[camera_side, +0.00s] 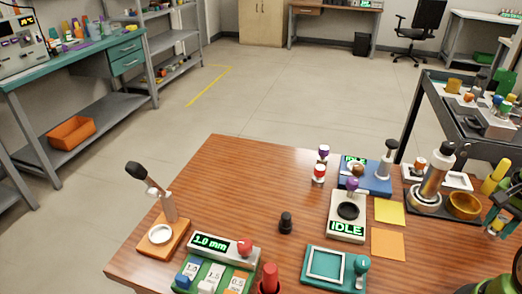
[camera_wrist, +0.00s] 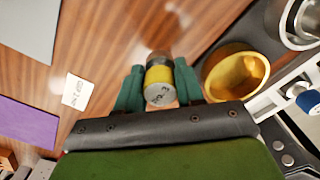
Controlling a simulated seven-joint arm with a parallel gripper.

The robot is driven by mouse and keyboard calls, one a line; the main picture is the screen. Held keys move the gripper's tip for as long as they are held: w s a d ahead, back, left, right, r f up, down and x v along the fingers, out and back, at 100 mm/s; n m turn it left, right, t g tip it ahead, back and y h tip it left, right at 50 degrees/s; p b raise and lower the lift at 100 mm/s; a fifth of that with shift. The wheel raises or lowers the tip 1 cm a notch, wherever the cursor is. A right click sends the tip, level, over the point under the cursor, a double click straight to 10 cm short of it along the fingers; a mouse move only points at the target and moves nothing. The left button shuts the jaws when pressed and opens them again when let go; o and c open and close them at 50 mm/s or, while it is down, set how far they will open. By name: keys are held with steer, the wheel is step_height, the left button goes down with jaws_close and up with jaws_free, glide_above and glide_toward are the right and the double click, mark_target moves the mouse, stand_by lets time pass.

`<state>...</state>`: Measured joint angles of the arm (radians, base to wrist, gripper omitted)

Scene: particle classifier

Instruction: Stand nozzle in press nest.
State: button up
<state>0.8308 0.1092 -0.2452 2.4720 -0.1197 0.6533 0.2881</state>
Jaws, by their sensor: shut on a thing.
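In the wrist view, my gripper (camera_wrist: 160,88) is shut on a small cylinder with a yellow band and a grey, lettered end face (camera_wrist: 160,92), which I take for the nozzle. One green finger is on each side of it. Its far end is dark brown and lies against the wood background; I cannot tell its height above the table. In the side view, my green arm (camera_side: 515,250) is at the right edge, and the grip is not clear there. An orange stand with a black-handled lever (camera_side: 165,238) is at the table's left; its pale round seat may be the press nest.
A golden bowl (camera_wrist: 238,72) is close right of my gripper. A white printed label (camera_wrist: 76,92) and a purple sheet (camera_wrist: 28,122) lie left. The side view shows an IDLE device (camera_side: 347,228), a black knob (camera_side: 286,222) and a green gauge box (camera_side: 215,262). The table's back left is clear.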

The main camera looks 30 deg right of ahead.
steer(key=shift+f, duration=1.25)
steer(key=shift+f, duration=0.15)
steer(key=o, duration=1.1)
